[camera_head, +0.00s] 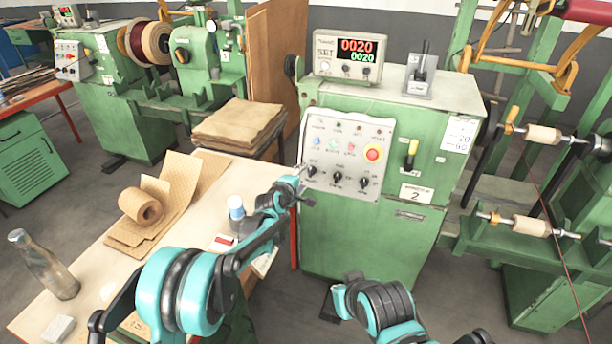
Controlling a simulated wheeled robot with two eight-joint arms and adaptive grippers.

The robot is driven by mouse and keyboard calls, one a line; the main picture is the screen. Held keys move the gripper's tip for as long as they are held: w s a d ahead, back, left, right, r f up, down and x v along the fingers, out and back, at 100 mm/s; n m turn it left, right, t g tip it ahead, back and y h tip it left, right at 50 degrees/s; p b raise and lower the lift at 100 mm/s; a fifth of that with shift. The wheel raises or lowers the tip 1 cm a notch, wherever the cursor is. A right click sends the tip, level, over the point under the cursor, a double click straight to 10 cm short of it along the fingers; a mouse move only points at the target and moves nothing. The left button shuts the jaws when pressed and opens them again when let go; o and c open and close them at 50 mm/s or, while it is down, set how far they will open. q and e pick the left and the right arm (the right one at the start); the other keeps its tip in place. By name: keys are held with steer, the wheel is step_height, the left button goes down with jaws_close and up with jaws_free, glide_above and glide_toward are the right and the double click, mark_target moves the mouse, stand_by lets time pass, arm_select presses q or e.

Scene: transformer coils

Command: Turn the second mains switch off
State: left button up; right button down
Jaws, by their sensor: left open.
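A green machine with a plate marked 2 (416,193) stands in the middle. A black and yellow handle (410,155) sits right of the panel. I cannot tell from labels which one is the mains switch. My left gripper (300,172) is open at the panel's lower left edge, close beside the leftmost knob; contact is unclear. My right gripper is out of view; only its arm shows at the bottom.
A worktable (85,281) at left holds a brown roll (139,206), a glass bottle (45,265) and a blue-capped bottle (236,208) near my left arm. A counter box (347,57) sits on the machine. Winding spindles (543,134) stand at right.

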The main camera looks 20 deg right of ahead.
arm_select(q)
steer(key=v, duration=0.6)
steer(key=shift+s, duration=0.25)
steer(key=shift+a+r, duration=0.15)
steer(key=shift+a, duration=0.05)
